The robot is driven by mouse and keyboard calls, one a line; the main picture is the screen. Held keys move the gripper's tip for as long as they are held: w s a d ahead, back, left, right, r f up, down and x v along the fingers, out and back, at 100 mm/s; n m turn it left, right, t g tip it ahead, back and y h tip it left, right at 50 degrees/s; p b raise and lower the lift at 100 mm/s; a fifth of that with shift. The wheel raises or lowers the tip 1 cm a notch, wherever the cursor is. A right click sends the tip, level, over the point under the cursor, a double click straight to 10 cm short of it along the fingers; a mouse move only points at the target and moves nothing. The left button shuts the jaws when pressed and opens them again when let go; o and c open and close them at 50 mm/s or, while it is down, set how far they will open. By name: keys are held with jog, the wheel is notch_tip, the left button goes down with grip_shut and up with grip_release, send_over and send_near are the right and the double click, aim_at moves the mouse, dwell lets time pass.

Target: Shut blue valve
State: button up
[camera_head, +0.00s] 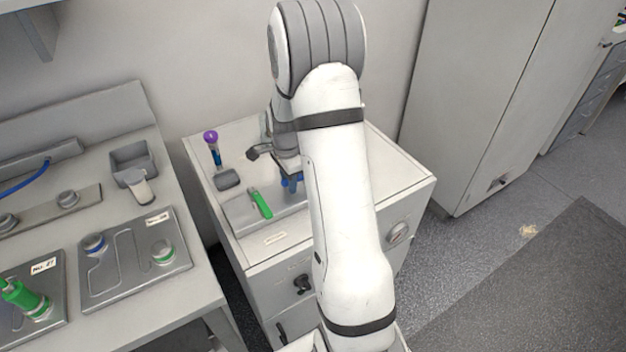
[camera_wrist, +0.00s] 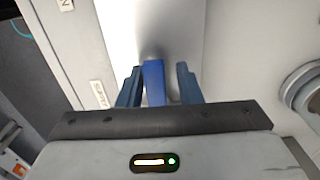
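The blue valve's handle (camera_wrist: 154,82) stands up between my fingers in the wrist view, closer to the left finger. Whether it touches that finger is unclear. My gripper (camera_wrist: 160,86) is open, with its two dark-blue fingers on either side of the handle and a gap on the right. In the head view my gripper (camera_head: 289,180) is low over the grey cabinet top, and blue parts show there, partly hidden by my arm. The valve's base is hidden.
A green handle (camera_head: 261,203) lies left of my gripper on the cabinet top (camera_head: 240,140). A purple-topped blue piece (camera_head: 212,145) stands behind it. A bench (camera_head: 110,310) with metal plates is at left. A tall cabinet (camera_head: 490,90) stands at right.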

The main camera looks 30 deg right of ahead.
notch_tip(320, 180, up, 8)
jog(key=p, duration=0.5)
jog(key=shift+w, duration=0.15)
dwell(0.4)
jog(key=shift+r, duration=0.25)
jog(key=s+a+r+n+t, duration=0.1)
jog(key=s+a+r+n, duration=0.4)
jog(key=s+r+n, duration=0.3)
jog(key=s+a+r+n+t, duration=0.2)
jog(key=s+a+r+n, duration=0.4)
jog(key=s, duration=1)
notch_tip(320, 180, up, 3)
jog(key=n, duration=0.3)
jog(key=shift+s+a+f+n, duration=0.2)
jog(key=shift+n, duration=0.1)
